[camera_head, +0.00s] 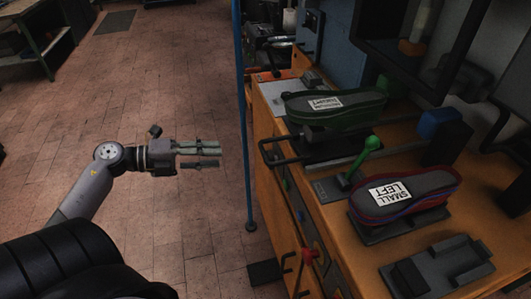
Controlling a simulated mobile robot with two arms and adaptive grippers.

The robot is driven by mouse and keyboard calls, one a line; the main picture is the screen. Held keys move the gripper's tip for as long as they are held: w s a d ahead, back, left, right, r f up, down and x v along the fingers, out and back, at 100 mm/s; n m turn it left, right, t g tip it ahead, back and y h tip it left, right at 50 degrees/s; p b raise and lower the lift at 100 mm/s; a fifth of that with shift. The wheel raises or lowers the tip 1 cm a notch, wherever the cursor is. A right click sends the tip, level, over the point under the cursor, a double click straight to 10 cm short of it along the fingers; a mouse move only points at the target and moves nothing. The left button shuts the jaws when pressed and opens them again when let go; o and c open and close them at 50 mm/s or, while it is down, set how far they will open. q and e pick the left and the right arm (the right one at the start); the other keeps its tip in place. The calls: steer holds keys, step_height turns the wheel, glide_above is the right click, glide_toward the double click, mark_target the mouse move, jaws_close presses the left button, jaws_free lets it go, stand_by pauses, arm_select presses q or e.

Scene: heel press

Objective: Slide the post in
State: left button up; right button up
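My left gripper (214,156) reaches in from the left over the brick floor, its fingers pointing right toward the press. A gap shows between the fingers, with nothing in it. It is well apart from the orange press (270,158). A shoe form labelled SMALL LEFT (425,186) rests on a dark support at the right. A green form with an upside-down label (355,103) sits on another support farther back. A lever with a green knob (373,143) stands between them. I cannot tell which part is the post. My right gripper is out of view.
A thin blue pole (243,110) rises from the floor between my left gripper and the press. A black bar handle (272,150) juts from the press's left side. An empty dark bracket (442,268) lies at front right. Open floor lies left.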

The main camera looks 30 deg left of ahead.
mark_target(264, 152)
arm_select(q)
steer(key=p+x, duration=0.1)
steer(key=x, duration=1.3)
steer(key=shift+w+d+f+p, duration=0.1)
steer(key=shift+w+p, duration=0.2)
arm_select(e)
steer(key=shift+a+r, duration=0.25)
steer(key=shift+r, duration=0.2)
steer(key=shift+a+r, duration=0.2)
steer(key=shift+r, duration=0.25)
arm_select(q)
steer(key=shift+c, duration=0.3)
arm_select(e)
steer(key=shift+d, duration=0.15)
arm_select(q)
steer(key=shift+c, duration=1.4)
jaws_close()
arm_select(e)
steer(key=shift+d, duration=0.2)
